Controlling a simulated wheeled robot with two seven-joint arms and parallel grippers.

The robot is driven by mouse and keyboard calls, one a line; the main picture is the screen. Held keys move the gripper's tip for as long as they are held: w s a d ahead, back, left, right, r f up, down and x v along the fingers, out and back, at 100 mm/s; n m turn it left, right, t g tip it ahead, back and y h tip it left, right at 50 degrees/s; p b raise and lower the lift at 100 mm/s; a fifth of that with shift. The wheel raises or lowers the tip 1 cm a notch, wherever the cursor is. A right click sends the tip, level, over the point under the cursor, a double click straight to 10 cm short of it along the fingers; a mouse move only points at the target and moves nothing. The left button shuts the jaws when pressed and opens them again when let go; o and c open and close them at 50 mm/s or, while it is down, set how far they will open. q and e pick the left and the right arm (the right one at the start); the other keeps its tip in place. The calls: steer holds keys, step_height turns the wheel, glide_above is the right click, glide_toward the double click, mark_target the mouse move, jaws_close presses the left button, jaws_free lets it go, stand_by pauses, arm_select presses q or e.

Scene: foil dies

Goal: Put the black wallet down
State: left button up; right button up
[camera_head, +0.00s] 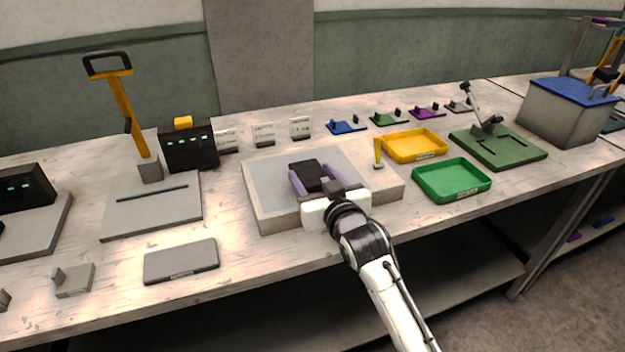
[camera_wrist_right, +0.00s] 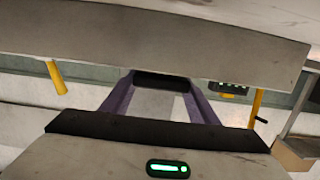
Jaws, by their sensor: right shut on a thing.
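The black wallet (camera_head: 310,175) is between the purple fingers of my right gripper (camera_head: 312,180) in the head view. My right gripper is shut on it, over the grey top of a low box-shaped block (camera_head: 262,175) on the bench. I cannot tell whether the wallet touches that top. In the right wrist view the wallet (camera_wrist_right: 161,80) shows as a dark bar between the fingertips of the gripper (camera_wrist_right: 160,85). My left gripper is not in view.
Right of the block stand a yellow tray (camera_head: 443,151), a green tray (camera_head: 485,181) and a small yellow post (camera_head: 377,153). A grey flat plate (camera_head: 181,262) lies at front left. A press with a yellow lever (camera_head: 127,105) stands at left. Small coloured dies (camera_head: 347,128) line the back.

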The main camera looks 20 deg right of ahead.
steer(key=shift+f, duration=0.45)
steer(key=shift+f, duration=0.1)
steer(key=o, duration=1.1)
steer(key=shift+c, duration=0.2)
